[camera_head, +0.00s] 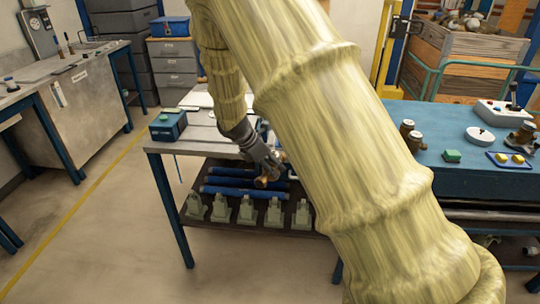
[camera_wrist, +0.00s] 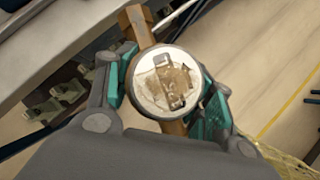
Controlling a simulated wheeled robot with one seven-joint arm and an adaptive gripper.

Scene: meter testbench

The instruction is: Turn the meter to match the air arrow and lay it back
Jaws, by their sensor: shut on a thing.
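The meter (camera_wrist: 152,75) sits between the two fingers of my gripper (camera_wrist: 163,92) in the wrist view. It has a round pale face with a worn brown mark and a small dark arrow near its edge. A brass pipe end sticks out above the face and another below it. The gripper is shut on the meter. In the head view my gripper (camera_head: 275,172) hangs at the front edge of the metal table, and a brass part of the meter (camera_head: 262,182) shows under it. The air arrow cannot be made out.
The metal table (camera_head: 168,146) carries a teal box (camera_head: 168,125). Its lower shelf holds blue tubes (camera_head: 232,183) and several grey-green fittings (camera_head: 246,211). A blue bench (camera_head: 465,180) with brass meters (camera_head: 415,141) and a white dish (camera_head: 480,136) stands right. Floor at left is clear.

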